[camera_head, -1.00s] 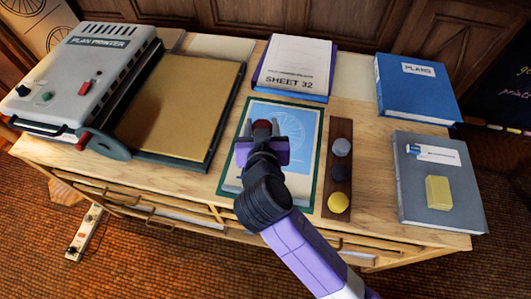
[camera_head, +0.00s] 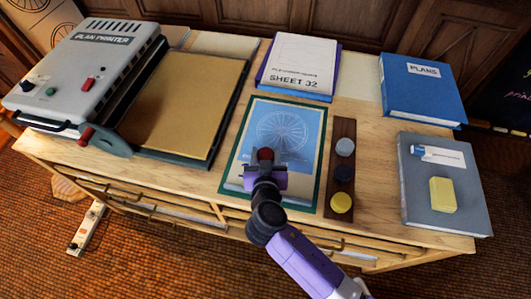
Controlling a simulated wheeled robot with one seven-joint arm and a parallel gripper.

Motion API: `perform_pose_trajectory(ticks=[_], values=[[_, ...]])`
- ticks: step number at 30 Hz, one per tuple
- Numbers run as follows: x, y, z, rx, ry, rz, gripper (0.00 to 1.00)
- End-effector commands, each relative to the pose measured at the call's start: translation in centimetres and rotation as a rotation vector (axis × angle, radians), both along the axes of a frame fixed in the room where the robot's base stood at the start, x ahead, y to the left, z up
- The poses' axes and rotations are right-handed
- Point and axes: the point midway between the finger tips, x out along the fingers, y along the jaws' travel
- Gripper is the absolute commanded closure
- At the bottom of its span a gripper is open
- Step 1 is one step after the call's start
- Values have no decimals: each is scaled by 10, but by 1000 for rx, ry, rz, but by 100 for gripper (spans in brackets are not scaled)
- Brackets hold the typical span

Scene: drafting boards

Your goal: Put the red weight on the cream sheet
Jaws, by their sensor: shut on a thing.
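The red weight (camera_head: 265,155) is a small dark-red piece between my fingertips. My gripper (camera_head: 266,165) is shut on it, over the lower middle of a blue wheel print (camera_head: 300,122) with a cream border, which lies on a green mat (camera_head: 233,150). I cannot tell the height of the weight above the print. Pale cream sheets show at the back of the table, one between the SHEET 32 stack and the blue book (camera_head: 358,76) and one behind the yellow-brown board (camera_head: 215,47). I cannot tell which is the cream sheet named.
A dark wooden strip (camera_head: 341,180) right of the print holds grey, dark and yellow weights. The plan printer (camera_head: 95,65) stands left, the SHEET 32 stack (camera_head: 300,62) behind, the blue PLANS book (camera_head: 422,92) and a grey book (camera_head: 425,215) with a yellow block right.

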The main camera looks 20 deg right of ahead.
Motion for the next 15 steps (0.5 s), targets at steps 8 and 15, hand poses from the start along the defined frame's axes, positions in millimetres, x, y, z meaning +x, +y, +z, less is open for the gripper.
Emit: perform_pose_trajectory(ticks=[8,15], values=[[1,0,0,0,-3,1,100],[0,0,-2,0,-1,0,32]])
